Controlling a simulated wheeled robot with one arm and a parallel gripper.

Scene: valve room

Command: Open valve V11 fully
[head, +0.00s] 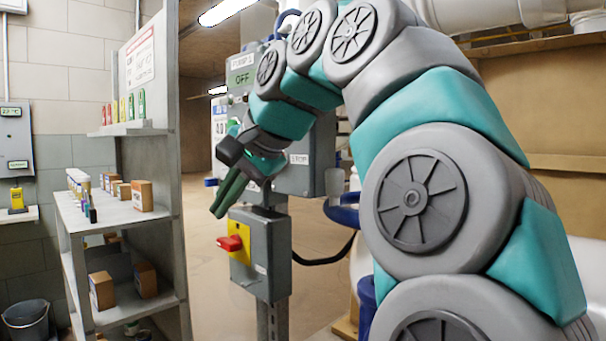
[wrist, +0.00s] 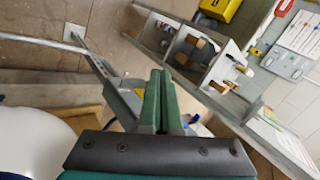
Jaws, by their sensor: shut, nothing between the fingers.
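No label reading V11 can be made out in either view. A blue rounded part (head: 345,213), perhaps a handwheel, shows beside my arm in the head view; my arm hides much of that area. My gripper (head: 226,198) is shut and empty, with its green fingers pointing down, in front of and above a grey switch box. In the wrist view its fingers (wrist: 160,98) lie together with nothing between them. The grey box (head: 268,262) carries a red rotary handle (head: 230,243) on a yellow plate. The fingers appear apart from the handle.
A grey shelf unit (head: 125,213) with small boxes stands at the left. A bucket (head: 27,318) stands on the floor at lower left. Open floor (head: 215,290) shows between the shelf and the switch box.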

